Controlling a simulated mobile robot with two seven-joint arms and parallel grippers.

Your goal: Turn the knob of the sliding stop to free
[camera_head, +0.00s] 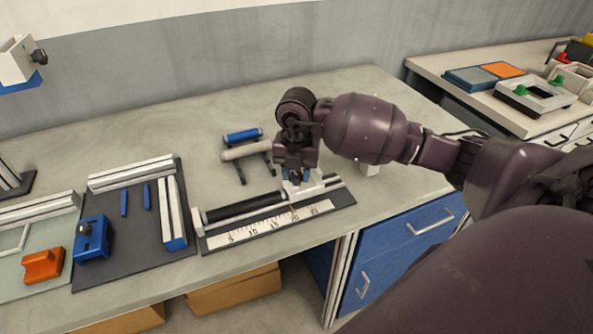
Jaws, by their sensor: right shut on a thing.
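The sliding stop is a white block (310,188) on the rail of a dark base (340,202). Beside the rail lies a white scale (262,224) with numbers, and a black bar (240,205) runs left of the stop. My right gripper (297,178) points down at the top of the stop and is shut on its small dark knob. The fingers mostly hide the knob, so I cannot tell which way it is turned. My left gripper is not in view.
A rack with blue and beige rollers (245,150) stands behind the stop. To the left is a dark board with white rails (130,172) and a blue block (91,238). An orange block (42,265) lies at far left. The bench is clear at the back.

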